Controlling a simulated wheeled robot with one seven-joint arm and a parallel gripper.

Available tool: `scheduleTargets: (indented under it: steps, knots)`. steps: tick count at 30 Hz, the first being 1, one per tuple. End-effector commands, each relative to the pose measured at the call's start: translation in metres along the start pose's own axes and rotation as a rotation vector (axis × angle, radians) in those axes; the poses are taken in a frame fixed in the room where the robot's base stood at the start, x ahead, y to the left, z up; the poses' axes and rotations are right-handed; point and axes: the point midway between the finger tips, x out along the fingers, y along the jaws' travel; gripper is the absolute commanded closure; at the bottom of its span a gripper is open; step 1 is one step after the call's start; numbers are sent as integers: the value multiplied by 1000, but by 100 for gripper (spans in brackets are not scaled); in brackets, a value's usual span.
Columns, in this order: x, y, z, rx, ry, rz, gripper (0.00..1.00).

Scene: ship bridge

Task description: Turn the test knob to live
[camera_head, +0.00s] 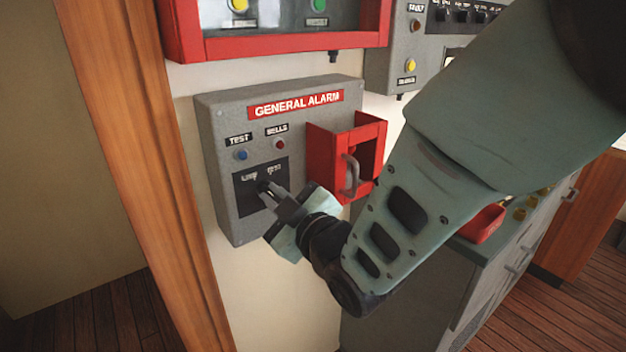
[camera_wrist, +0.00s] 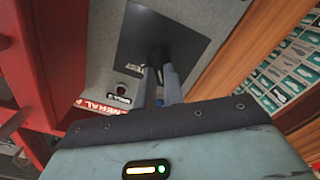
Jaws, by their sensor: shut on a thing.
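The grey general alarm box (camera_head: 222,130) hangs on the wall, with a red title label, a blue lamp under TEST and a red lamp under BELLS. On its lower left is a black plate (camera_head: 246,200) with the small black test knob (camera_head: 263,186) and two position labels above, too blurred to read surely. My gripper (camera_head: 272,193) is at this knob, shut on it. In the wrist view the fingers (camera_wrist: 160,80) reach the dark knob (camera_wrist: 156,54) on the black plate. The fingers partly hide the knob, so its pointing direction cannot be told.
A red open-framed guard (camera_head: 370,135) with a grey handle juts out right of the knob, close to my gripper. A red-framed panel (camera_head: 270,42) is above. A wooden post (camera_head: 125,120) stands left. A grey-green console with a red tray (camera_head: 482,222) is at right.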

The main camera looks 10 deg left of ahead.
Motion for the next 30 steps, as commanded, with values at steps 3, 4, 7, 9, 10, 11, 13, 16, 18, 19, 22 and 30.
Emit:
scheduleTargets:
  steps: [3, 4, 7, 9, 10, 11, 13, 16, 18, 19, 22, 30]
  knots:
    - [0, -1, 1, -1, -2, -2, 79]
    - [0, -1, 1, -1, -2, -2, 71]
    - [0, 0, 0, 0, -1, -1, 68]
    - [0, 0, 0, 0, -1, -1, 68]
    - [0, 0, 0, 0, -1, -1, 68]
    - [0, 0, 0, 0, -1, -1, 68]
    - [-1, 0, 0, 0, -1, -1, 68]
    - [-6, 0, 0, 1, 0, 0, 68]
    - [-14, -1, 1, 2, -1, -1, 68]
    - [-19, -1, 1, 2, -1, -1, 68]
    - [-39, -1, 2, 3, -2, -1, 68]
    - [-104, -2, 2, 2, -1, -2, 68]
